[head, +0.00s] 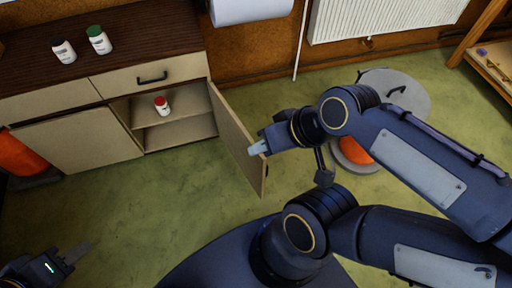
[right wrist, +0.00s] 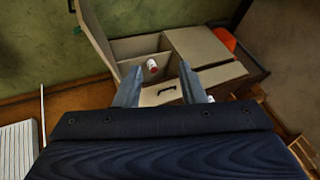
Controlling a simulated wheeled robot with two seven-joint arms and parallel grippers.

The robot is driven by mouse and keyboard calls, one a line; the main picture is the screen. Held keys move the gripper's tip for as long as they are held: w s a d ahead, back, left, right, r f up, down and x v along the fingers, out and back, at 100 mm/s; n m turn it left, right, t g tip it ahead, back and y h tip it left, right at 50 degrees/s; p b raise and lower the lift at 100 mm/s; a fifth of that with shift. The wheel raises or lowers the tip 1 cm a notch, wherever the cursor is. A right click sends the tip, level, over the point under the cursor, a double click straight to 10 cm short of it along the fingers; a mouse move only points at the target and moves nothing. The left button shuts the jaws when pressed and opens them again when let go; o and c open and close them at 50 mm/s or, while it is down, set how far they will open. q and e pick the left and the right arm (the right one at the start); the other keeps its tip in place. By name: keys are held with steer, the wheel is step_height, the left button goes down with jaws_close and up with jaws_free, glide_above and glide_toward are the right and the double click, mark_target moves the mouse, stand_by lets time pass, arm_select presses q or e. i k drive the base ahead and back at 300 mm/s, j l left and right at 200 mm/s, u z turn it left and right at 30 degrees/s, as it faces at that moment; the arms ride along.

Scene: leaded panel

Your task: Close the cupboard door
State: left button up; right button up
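The cupboard door (head: 236,138) is a beige panel standing wide open, hinged at the right side of the cupboard's opening. It also shows in the right wrist view (right wrist: 96,38) at the upper left. The cupboard (head: 178,132) has an inner shelf with a red-capped white bottle (head: 162,105). My right gripper (head: 256,149) overlaps the door near its free edge; I cannot tell whether it touches. In the right wrist view its two fingers (right wrist: 160,88) are apart with nothing between them. My left gripper (head: 80,252) is low at the left, far from the door; its finger gap is unclear.
A drawer with a black handle (head: 152,78) is above the opening. Two bottles, one black-capped (head: 64,51) and one green-capped (head: 99,40), stand on the dark countertop (head: 150,30). A grey round-lidded bin (head: 408,92) is behind my right arm. Green floor before the cupboard is clear.

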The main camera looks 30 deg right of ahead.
mark_target(235, 137)
steer(key=k+l, duration=0.1)
steer(key=l, duration=0.3)
steer(key=l+u, duration=0.15)
steer(key=l, duration=0.3)
steer(key=k+l, duration=0.2)
steer(key=l, duration=0.2)
steer(key=k+l+u, duration=0.15)
steer(key=l, duration=0.65)
steer(key=k+l+u, duration=0.1)
steer(key=l, duration=0.3)
steer(key=i+l+u, duration=0.15)
steer(key=l, duration=0.15)
steer(key=i+l+u, duration=0.2)
steer(key=l, duration=0.15)
steer(key=i+l+u, duration=0.15)
steer(key=l, duration=0.15)
steer(key=j+z, duration=0.2)
steer(key=l, duration=0.1)
